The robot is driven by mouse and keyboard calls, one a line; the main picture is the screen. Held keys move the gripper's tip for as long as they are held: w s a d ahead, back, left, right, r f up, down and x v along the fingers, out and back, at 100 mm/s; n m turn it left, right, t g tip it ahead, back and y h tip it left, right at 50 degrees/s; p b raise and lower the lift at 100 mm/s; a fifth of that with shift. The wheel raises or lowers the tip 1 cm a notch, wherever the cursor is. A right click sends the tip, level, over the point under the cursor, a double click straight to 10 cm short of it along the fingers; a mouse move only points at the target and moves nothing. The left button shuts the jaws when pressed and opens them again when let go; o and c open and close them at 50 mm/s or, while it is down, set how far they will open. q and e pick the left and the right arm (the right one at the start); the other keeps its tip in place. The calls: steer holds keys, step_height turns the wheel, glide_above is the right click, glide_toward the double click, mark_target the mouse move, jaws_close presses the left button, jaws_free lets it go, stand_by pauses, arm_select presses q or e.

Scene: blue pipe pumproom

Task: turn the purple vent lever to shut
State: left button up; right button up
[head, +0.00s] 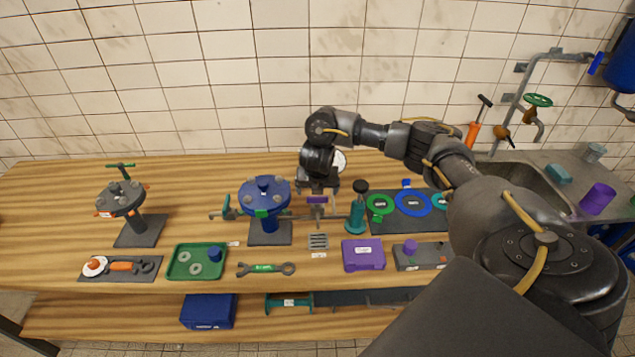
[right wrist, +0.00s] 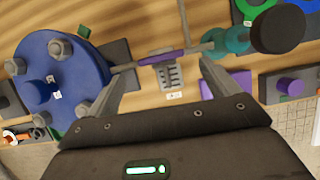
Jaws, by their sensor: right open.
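The purple vent lever (head: 317,199) is on a thin grey pipe between the blue flanged vessel (head: 264,190) and the teal valve (head: 356,212). In the right wrist view the lever (right wrist: 163,57) appears to lie in line with the pipe. My right gripper (head: 317,189) reaches down from above, close over the lever and partly in front of it. In the right wrist view its two fingers (right wrist: 166,70) are apart, one on each side of the lever, with nothing held. I cannot tell whether a finger touches the lever. My left gripper is not in view.
A small grate (head: 318,241) and a purple box (head: 363,254) are in front of the pipe. A dark mat with coloured rings (head: 411,228) is at the right. A green tray (head: 197,262) and a wrench (head: 266,268) are at the front left. The wall is behind.

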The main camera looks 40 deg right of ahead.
steer(key=shift+v, duration=2.7)
